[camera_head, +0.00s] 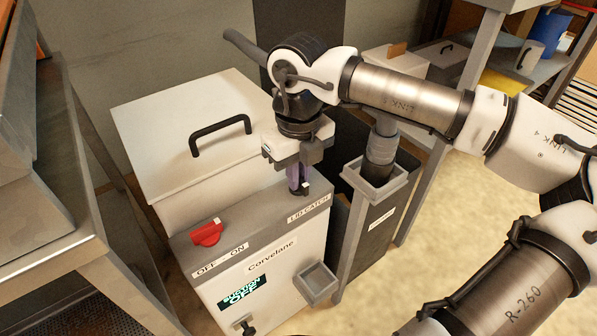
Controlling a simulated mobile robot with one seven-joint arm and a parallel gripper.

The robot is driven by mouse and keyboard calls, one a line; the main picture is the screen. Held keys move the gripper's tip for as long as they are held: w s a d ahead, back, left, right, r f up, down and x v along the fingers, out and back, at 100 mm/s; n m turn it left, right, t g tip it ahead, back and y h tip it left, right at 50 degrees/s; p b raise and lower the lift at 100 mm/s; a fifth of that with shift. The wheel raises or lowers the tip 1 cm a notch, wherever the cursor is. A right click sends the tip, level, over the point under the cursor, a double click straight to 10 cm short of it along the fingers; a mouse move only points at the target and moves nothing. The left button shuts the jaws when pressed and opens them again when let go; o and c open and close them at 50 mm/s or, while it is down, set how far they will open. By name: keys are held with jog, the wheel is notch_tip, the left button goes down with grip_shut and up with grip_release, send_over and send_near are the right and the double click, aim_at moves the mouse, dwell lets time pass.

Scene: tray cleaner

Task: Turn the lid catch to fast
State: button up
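The tray cleaner (185,215) is a pale box with a grey control ledge and a closed lid (180,120) bearing a black handle (220,134). A "LID CATCH" label (308,209) is on the right of the ledge. My gripper (300,188) points down just behind this label, at the catch's place. The fingers and wrist hide most or all of the catch, so its setting cannot be read. Small dark and pale parts show at the fingertips; I cannot tell whether the fingers are shut on the catch.
A red knob (207,233) sits by the "OFF ON" label. The display (244,292) reads "SUCTION OFF". A small grey cup (317,283) juts from the front. A hose and grey bin (375,183) stand right of the cleaner. A bench (55,235) is close on the left.

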jog(key=o, duration=0.4)
notch_tip(320, 180, up, 14)
jog(key=p, duration=0.4)
jog(key=shift+f, duration=0.1)
dwell(0.3)
